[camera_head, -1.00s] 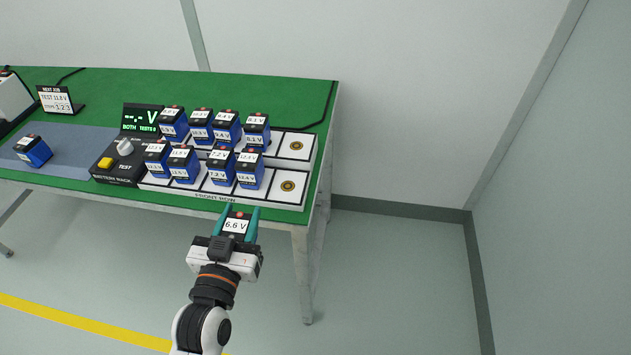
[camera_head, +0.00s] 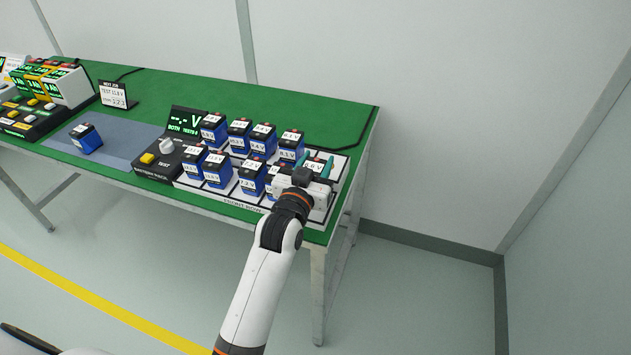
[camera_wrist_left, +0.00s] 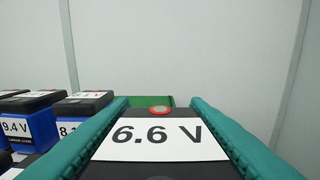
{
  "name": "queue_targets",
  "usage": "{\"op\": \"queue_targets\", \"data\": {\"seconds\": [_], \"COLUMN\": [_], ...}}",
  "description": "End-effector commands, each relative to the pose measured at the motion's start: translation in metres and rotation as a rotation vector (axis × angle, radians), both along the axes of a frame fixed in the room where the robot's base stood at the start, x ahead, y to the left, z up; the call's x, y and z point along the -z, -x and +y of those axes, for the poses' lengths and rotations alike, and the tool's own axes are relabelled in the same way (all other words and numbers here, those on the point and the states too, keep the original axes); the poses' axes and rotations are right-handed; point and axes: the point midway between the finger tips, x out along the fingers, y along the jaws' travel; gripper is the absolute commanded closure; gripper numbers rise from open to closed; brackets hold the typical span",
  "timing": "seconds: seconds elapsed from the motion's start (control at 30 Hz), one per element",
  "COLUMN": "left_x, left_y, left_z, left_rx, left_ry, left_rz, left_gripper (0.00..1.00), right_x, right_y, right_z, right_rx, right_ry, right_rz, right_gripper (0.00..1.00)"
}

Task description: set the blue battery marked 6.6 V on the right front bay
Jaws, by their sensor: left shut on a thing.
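My left gripper (camera_head: 318,168) is shut on the battery marked 6.6 V (camera_head: 314,164), over the right end of the battery rack (camera_head: 233,199). In the left wrist view the battery's dark top with its 6.6 V label (camera_wrist_left: 156,140) sits between the two teal fingers. The right front bay is hidden behind my gripper and wrist in the head view. I cannot tell whether the battery touches the rack. My right gripper is not in view.
Several blue batteries stand in two rows left of my gripper, the nearest one marked 8.1 V (camera_head: 289,149).

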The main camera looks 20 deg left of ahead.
Motion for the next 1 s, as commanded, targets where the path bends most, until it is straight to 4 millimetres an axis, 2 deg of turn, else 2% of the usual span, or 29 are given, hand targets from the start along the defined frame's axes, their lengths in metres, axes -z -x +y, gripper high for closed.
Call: {"op": "queue_targets", "data": {"seconds": [0.3, 0.7, 0.73, 0.83, 1.0], "left_x": [0.037, 0.043, 0.044, 0.043, 0.043], "left_y": [0.0, 0.0, 0.001, 0.001, 0.001], "left_z": [0.0, 0.0, 0.0, 0.0, 0.0], "left_rx": [0.0, -0.001, -0.001, -0.001, -0.001], "left_ry": [0.0, 0.0, 0.0, 0.0, 0.0], "left_rz": [-0.002, -0.004, -0.001, -0.001, -0.001], "left_gripper": [0.91, 0.91, 0.55, 0.39, 0.36], "right_x": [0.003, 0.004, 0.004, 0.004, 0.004], "right_y": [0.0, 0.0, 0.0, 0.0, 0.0], "right_z": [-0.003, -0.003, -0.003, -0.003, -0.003], "right_rx": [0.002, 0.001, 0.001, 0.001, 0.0], "right_ry": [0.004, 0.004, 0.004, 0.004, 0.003], "right_rz": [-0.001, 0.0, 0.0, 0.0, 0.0], "right_gripper": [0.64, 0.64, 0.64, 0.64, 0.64]}}
